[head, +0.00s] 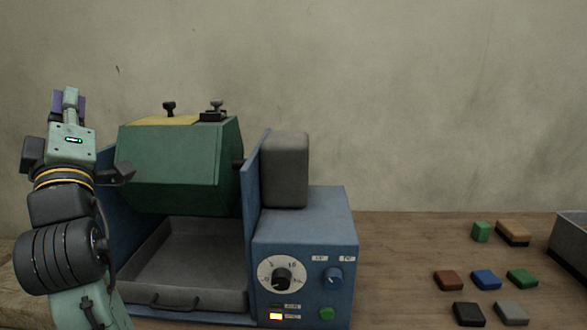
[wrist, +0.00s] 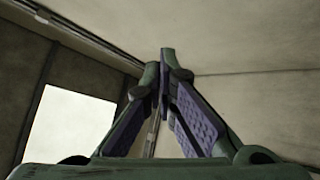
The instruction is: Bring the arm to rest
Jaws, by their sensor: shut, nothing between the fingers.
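My arm rises at the left of the head view, folded upward, with my gripper (head: 70,98) at its top pointing up. In the wrist view my gripper (wrist: 166,62) shows its two fingers with purple pads meeting at the tips, with nothing between them. Behind the fingers are only the ceiling, walls and a bright window (wrist: 65,125). My gripper is apart from everything on the table; in the head view my arm stands in front of the left side of a blue machine (head: 305,240).
The machine holds a green drum (head: 170,170) above a grey tray (head: 190,260), with a dial (head: 282,280) and lit yellow lamp (head: 276,316) in front. Several coloured blocks, one blue (head: 486,280), lie on the wooden table (head: 400,260) at right, beside a grey bin (head: 570,240).

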